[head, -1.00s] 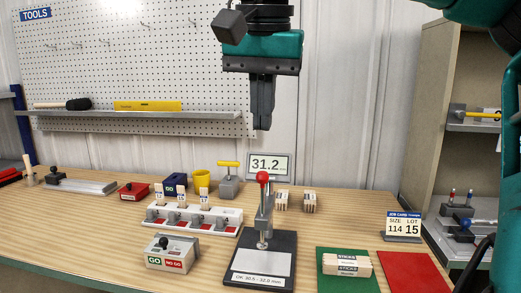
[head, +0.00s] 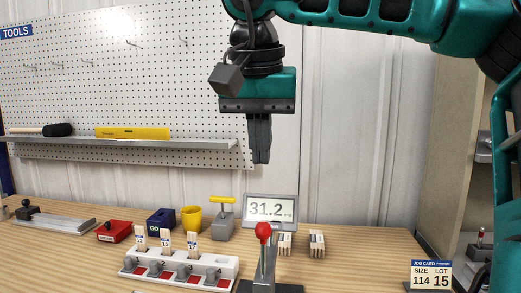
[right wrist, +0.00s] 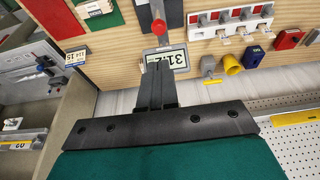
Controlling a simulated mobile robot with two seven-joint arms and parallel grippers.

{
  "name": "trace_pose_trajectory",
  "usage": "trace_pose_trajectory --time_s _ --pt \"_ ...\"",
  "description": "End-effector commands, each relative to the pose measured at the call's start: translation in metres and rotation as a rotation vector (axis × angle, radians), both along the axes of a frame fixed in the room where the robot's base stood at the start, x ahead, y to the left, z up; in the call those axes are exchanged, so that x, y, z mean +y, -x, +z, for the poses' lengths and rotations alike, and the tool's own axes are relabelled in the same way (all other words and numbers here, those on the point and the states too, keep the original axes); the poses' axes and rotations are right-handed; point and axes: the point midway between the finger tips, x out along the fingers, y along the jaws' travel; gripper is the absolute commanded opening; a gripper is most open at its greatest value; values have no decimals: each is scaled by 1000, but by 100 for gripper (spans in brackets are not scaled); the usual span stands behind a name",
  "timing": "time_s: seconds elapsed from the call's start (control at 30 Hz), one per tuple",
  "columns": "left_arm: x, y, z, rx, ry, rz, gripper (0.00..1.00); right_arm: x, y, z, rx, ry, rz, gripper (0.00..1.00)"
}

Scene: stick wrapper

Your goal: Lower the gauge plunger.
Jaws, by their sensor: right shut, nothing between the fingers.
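The gauge stands on the bench, with a red ball-topped plunger lever (head: 263,232) on a grey column above a dark base (head: 270,287) that the lower picture edge cuts off. Its display (head: 270,209) reads 31.2. My right gripper (head: 261,161) is shut and empty, pointing down in the air above the display and the red ball, apart from both. In the right wrist view my right gripper (right wrist: 156,106) shows with the display (right wrist: 166,60) just beyond its fingertips and the red ball (right wrist: 158,27) farther off. My left gripper is not in view.
A white rack (head: 180,270) with several sticks stands left of the gauge. Yellow cup (head: 192,218), blue box (head: 160,222) and red box (head: 114,231) stand behind it. A job card (head: 431,275) stands at right.

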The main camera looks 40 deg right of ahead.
Motion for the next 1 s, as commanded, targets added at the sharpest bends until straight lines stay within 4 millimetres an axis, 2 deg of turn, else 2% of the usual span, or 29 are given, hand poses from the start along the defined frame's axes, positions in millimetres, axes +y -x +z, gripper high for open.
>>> trace_pose_trajectory --time_s 0.03,0.2,0.5,0.7,1.0 --pt "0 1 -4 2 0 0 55 -3 -2 -14 5 -3 -1 0" --pt "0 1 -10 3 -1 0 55 -11 -8 -50 5 -4 0 0" --pt "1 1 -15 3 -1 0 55 -16 -12 -96 2 -3 -1 0" --pt "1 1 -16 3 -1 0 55 -16 -12 -106 -1 -2 -3 0" --pt "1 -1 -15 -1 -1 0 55 -16 -12 -107 -1 -2 -3 0"
